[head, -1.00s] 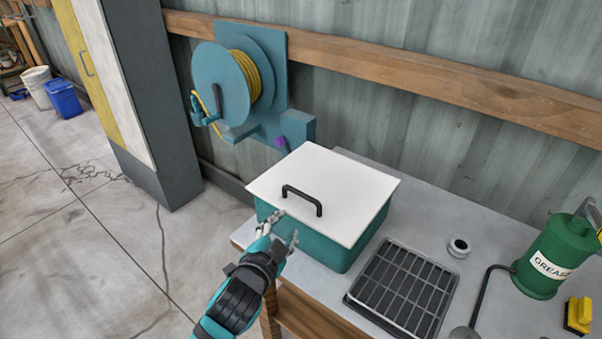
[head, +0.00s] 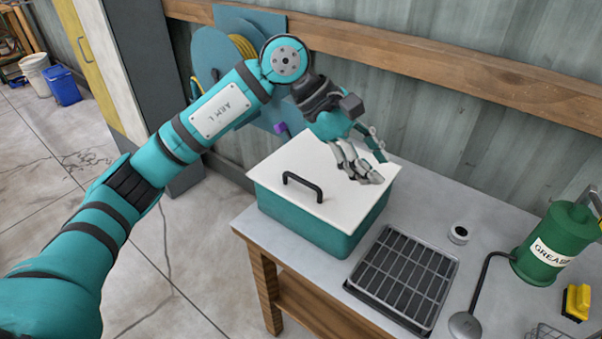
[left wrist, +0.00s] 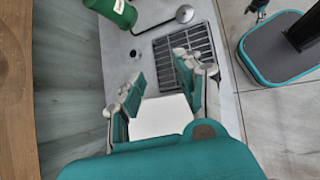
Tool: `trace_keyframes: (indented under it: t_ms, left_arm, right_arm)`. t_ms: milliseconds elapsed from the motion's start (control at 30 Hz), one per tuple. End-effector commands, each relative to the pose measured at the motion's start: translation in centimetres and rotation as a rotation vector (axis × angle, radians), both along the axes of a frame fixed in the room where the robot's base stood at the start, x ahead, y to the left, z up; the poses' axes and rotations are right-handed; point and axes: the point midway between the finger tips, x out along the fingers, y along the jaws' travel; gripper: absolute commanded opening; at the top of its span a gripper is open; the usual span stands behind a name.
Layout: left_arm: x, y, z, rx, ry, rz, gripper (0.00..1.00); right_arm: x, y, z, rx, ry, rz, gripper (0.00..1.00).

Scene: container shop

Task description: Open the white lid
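The white lid (head: 290,160) lies flat on a teal box (head: 300,231) on the table, with no gap visible between them. Its black handle (head: 303,183) stands up near the front left of the lid. My left gripper (head: 374,163) is over the lid's back right part, fingers spread and empty, to the right of the handle. Whether its fingertips touch the lid is unclear. In the left wrist view the open fingers (left wrist: 160,76) show with part of the white lid (left wrist: 160,117) between them.
A grated black tray (head: 403,279) lies right of the box. A small round container (head: 459,233) and a green grease can (head: 553,245) with a spout stand farther right. A hose reel (head: 209,62) hangs on the wall behind my left arm.

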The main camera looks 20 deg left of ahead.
Motion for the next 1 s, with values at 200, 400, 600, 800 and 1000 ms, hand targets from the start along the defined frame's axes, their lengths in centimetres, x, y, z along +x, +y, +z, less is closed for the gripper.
trace_keyframes:
  t_ms: [200, 400, 600, 800, 1000]
  left_arm:
    - [3.5, 11.7, 2.7, 0.519, -0.127, 0.055, 0.35]
    - [3.8, 15.4, 4.0, 0.667, -0.127, 0.084, 0.35]
    - [4.1, 15.3, 1.6, 0.670, -0.121, 0.082, 0.35]
    - [4.9, 15.0, -2.6, 0.667, -0.121, 0.083, 0.35]
    - [5.7, 14.6, -6.9, 0.666, -0.121, 0.081, 0.35]
  right_arm:
    - [-0.1, 0.0, 0.0, 0.000, 0.000, 0.000, 0.75]
    - [-0.2, 0.0, 0.0, 0.000, 0.000, 0.000, 0.75]
    - [-0.2, 0.0, 0.6, 0.000, 0.000, 0.000, 0.75]
    - [-0.2, 0.0, 1.6, 0.000, 0.000, 0.000, 0.75]
    - [-0.2, 0.0, 2.6, 0.000, 0.000, 0.000, 0.75]
